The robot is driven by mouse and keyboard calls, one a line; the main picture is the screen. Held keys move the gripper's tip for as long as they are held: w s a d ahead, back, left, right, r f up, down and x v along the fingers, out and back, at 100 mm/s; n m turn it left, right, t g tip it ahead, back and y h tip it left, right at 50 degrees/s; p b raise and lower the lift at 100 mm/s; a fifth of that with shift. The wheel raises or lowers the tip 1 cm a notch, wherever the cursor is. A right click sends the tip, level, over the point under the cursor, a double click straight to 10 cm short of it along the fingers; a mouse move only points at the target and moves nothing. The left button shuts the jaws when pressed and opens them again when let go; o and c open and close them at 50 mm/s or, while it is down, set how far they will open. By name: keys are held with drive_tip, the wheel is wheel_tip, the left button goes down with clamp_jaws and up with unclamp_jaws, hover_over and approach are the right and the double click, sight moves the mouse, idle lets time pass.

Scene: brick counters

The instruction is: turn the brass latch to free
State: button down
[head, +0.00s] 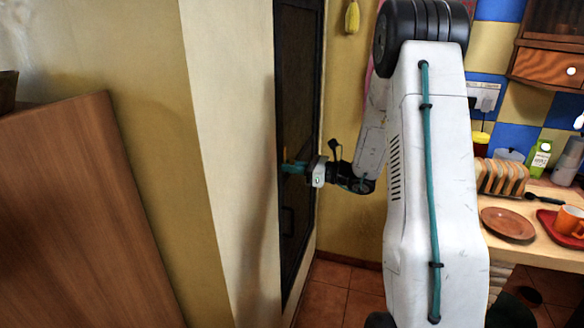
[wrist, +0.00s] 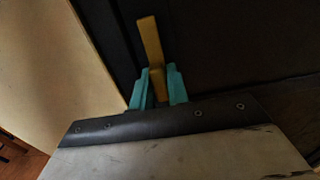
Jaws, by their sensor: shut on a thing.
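The brass latch (wrist: 150,40) shows in the wrist view as a yellow bar, close to upright and leaning slightly left at its top, against a dark door (wrist: 230,40). My gripper (wrist: 159,85) has its two teal fingers on either side of the latch's lower part, shut on it. In the head view my gripper (head: 294,168) reaches left to the dark door (head: 300,80), and a small bit of the yellow latch (head: 285,155) shows just above the fingers. The latch's lower end is hidden by the fingers and gripper body.
A pale wall edge (head: 225,150) stands left of the door, with a wooden panel (head: 75,210) further left. At right, a counter (head: 520,250) holds a toast rack (head: 502,177), a brown plate (head: 507,223) and an orange cup (head: 569,219). Tiled floor (head: 335,295) shows below my gripper.

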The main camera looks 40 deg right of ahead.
idle(0.4)
drive_tip(key=c, duration=1.4)
unclamp_jaws()
drive_tip(key=shift+c, duration=0.2)
